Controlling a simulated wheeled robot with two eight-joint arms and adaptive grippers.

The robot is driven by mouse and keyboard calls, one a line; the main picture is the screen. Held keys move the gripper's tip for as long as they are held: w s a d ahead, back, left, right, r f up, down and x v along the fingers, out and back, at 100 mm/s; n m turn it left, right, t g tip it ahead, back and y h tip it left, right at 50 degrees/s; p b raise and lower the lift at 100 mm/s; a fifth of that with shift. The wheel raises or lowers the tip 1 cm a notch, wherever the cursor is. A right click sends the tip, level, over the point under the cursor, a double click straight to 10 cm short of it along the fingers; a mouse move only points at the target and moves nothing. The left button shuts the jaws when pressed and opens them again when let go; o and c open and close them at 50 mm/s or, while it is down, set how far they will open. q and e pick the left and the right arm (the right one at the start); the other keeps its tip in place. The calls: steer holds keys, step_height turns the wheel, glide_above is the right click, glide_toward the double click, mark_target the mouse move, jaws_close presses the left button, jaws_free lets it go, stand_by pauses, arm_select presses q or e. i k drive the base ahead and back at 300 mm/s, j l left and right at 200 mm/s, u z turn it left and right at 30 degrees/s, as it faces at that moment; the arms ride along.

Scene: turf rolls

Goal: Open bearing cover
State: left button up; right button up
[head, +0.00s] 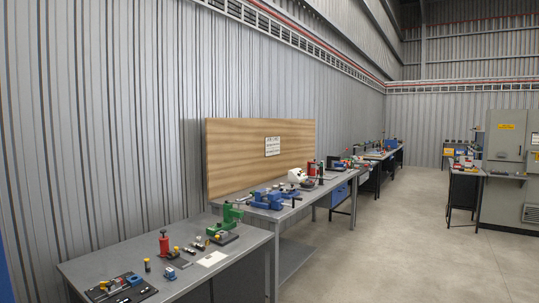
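I cannot make out a bearing cover in the head view; the parts on the benches are too small to tell apart. The near grey bench (200,284) carries a green press-like device (229,218), a red cylinder (164,243), a dark tray with yellow and blue parts (122,288) and several small parts. The second bench behind it carries a blue device (268,199) and a white rounded thing (297,175). Neither of my grippers is in view.
A wooden board (240,158) with a white notice (272,146) stands behind the second bench, along a corrugated wall (90,120). More benches continue to the back. A grey cabinet (505,165) stands at the right. The concrete floor (410,250) between is clear.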

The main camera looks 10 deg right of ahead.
mark_target(287, 189)
steer(key=i+l+z, duration=0.25)
steer(key=i+z, duration=0.25)
steer(key=i+l+z, duration=0.35)
steer(key=i, duration=0.35)
steer(key=i+l+z, duration=0.1)
steer(key=i+z, duration=0.3)
steer(key=i, duration=0.3)
steer(key=i+j+z, duration=0.1)
steer(key=i+z, duration=0.25)
steer(key=i, duration=0.35)
steer(key=i+u, duration=0.2)
steer(key=i, duration=0.4)
steer(key=i+u, duration=0.15)
steer(key=i, duration=0.4)
steer(key=i+l+u, duration=0.2)
steer(key=i, duration=0.35)
steer(key=i+l+u, duration=0.2)
steer(key=i, duration=0.35)
steer(key=i+j+u, duration=0.15)
steer(key=i+u, duration=0.3)
steer(key=i+l+u, duration=0.1)
steer(key=i+u, duration=0.3)
steer(key=i, duration=0.2)
steer(key=i+l+u, duration=0.25)
steer(key=i+u, duration=0.2)
steer(key=i+l+u, duration=0.45)
steer(key=i+j, duration=0.05)
steer(key=i, duration=0.05)
